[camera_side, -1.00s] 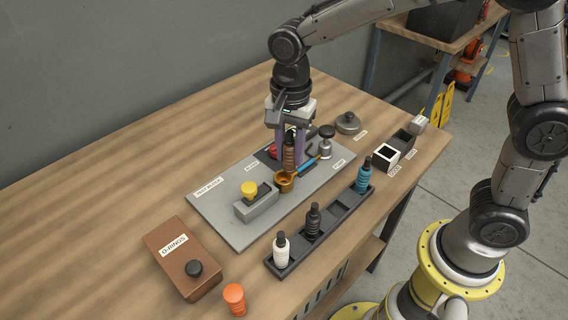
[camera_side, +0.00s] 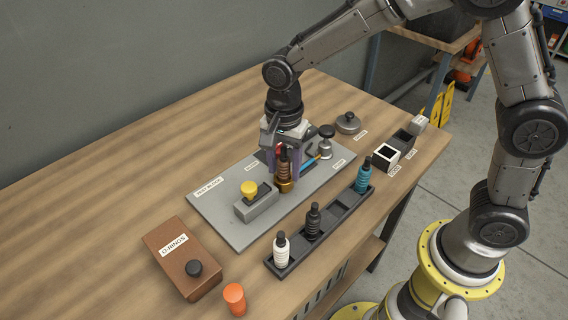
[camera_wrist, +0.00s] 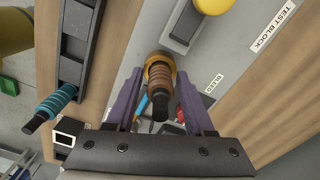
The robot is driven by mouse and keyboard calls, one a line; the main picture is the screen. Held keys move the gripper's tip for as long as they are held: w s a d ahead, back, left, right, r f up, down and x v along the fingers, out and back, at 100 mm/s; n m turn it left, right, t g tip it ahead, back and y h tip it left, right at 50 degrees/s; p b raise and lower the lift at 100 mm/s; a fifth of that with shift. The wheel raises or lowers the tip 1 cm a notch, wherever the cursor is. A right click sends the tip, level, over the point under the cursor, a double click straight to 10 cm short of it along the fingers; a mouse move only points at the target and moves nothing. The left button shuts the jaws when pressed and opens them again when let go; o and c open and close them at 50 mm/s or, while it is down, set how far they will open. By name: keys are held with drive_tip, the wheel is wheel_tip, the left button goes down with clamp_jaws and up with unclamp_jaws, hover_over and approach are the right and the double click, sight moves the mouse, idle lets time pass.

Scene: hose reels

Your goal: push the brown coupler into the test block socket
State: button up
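The brown coupler (camera_side: 284,168) is ribbed with a dark top. It stands upright at the brass socket (camera_side: 285,186) on the grey test block plate (camera_side: 238,234). In the wrist view, the coupler (camera_wrist: 159,82) meets the brass ring of the socket (camera_wrist: 153,63). How deep it sits cannot be told. My gripper (camera_side: 284,178) is low over the socket, with its purple fingers on both sides of the coupler. The fingers also show in the wrist view (camera_wrist: 160,78), with their tips close to the coupler's lower end. It appears shut on the coupler.
A yellow knob (camera_side: 249,189) on a grey block stands left of the socket. A black rack (camera_side: 331,234) holds white, black and teal couplers in front. A blue-handled tool (camera_side: 306,164) lies close behind the socket. The brown O-rings box (camera_side: 180,258) and orange coupler (camera_side: 234,297) are farther left.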

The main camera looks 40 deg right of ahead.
drive_tip(key=shift+o, duration=0.4)
wheel_tip(320, 180, up, 12)
drive_tip(key=shift+r, duration=0.1)
drive_tip(key=shift+s+d+r, duration=0.15)
drive_tip(key=shift+d+r, duration=0.05)
drive_tip(key=shift+r, duration=0.05)
drive_tip(key=s+d+n+t, duration=0.2)
drive_tip(key=s+d+n, duration=0.4)
drive_tip(key=s, duration=0.4)
drive_tip(key=s+d+n+t, duration=0.3)
drive_tip(key=s+d+n, duration=0.4)
drive_tip(key=s, duration=0.3)
drive_tip(key=shift+s+r+n+t, duration=0.15)
drive_tip(key=shift+r+n+t, duration=0.15)
drive_tip(key=shift+n, duration=0.1)
drive_tip(key=shift+c, duration=0.2)
idle(0.4)
